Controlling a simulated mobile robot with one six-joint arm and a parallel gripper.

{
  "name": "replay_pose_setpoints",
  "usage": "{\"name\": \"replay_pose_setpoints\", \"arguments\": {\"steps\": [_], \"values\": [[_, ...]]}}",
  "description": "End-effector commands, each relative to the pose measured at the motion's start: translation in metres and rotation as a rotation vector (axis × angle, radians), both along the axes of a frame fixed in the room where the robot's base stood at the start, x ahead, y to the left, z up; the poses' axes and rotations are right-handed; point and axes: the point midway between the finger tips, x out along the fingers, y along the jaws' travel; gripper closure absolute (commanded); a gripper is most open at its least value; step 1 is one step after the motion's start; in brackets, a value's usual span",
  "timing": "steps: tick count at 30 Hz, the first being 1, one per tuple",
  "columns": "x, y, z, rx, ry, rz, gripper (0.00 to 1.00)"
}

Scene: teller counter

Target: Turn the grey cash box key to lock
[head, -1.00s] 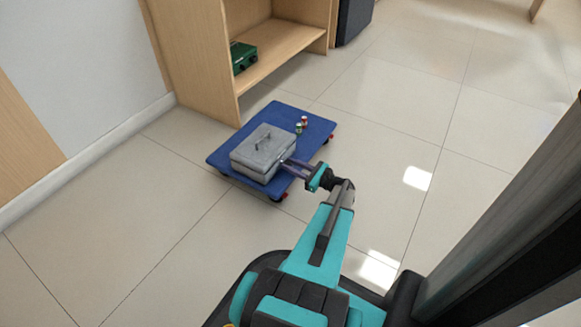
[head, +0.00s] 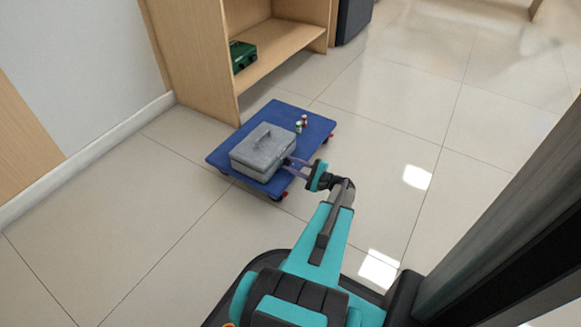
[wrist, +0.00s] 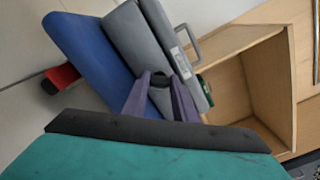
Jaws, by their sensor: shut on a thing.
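The grey cash box (head: 258,150) sits with its lid down on a blue platform trolley; its carry handle is on the lid. It also shows tilted in the wrist view (wrist: 135,45). My gripper (head: 287,161) is at the box's right-hand front side. In the wrist view, its two purple fingers (wrist: 160,84) close in on a small dark piece at the box front, which looks like the key (wrist: 159,77). The fingers hide most of the key and the lock, so the key's angle cannot be read.
The blue trolley (head: 222,157) has red-and-black castors and stands on a tiled floor. A green box (head: 243,56) lies in the wooden shelf unit (head: 285,67). Floor to the right is clear.

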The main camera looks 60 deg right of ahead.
Motion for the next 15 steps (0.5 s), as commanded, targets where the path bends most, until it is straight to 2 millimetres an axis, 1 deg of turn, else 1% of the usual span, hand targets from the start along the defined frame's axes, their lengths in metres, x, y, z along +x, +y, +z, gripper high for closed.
{"name": "replay_pose_setpoints", "arguments": {"steps": [1, 15], "values": [[-0.0009, -0.0036, -0.0013, -0.046, 0.000, -0.010, 0.97], [-0.0011, -0.0028, -0.0024, -0.470, 0.005, -0.011, 0.97]]}}
